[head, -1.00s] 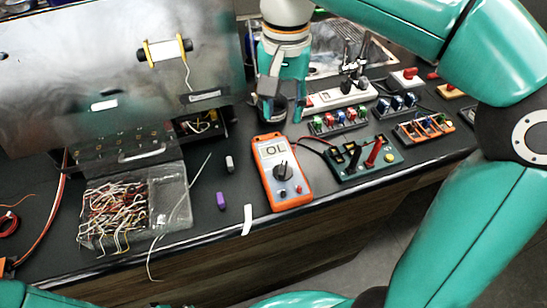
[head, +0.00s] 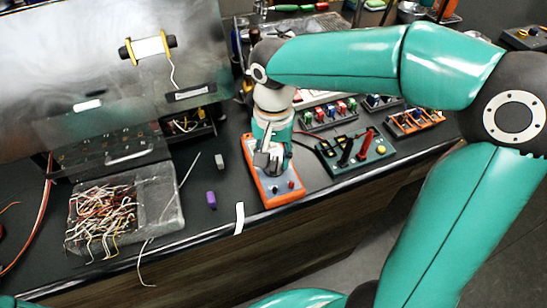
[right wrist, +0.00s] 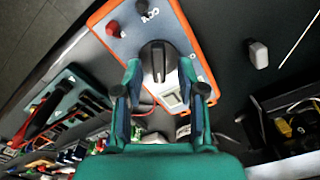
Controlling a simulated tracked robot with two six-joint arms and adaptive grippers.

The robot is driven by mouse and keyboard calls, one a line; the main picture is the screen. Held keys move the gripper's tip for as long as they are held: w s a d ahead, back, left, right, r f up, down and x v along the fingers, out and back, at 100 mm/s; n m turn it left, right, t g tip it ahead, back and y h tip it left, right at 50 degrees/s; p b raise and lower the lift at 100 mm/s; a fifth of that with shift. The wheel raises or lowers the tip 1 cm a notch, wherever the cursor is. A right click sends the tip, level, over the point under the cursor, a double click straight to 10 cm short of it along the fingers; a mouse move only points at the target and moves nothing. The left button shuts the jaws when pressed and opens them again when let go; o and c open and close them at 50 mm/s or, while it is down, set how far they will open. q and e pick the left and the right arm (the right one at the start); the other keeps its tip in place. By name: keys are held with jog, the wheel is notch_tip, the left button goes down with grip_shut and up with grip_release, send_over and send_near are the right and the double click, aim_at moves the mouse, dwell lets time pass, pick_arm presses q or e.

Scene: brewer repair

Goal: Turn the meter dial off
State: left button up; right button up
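The orange and grey multimeter (head: 283,192) lies on the dark bench near its front edge. My right gripper (head: 268,158) is over it and hides the dial and most of the display in the head view. In the right wrist view, the black meter dial (right wrist: 158,58) shows on the meter face (right wrist: 125,42). The fingers of my right gripper (right wrist: 160,78) are apart, one on each side of the dial's near end. Whether they touch the dial I cannot tell. The display (right wrist: 172,99) is partly visible between the fingers, its reading unclear. My left gripper is not in view.
A green board with red and black leads (head: 357,150) lies right of the meter. A purple piece (head: 211,200), a grey piece (head: 219,161) and a white strip (head: 239,217) lie to its left. A clear tray of wires (head: 160,205) stands further left.

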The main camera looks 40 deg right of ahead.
jog(key=shift+f, duration=0.5)
grip_shut()
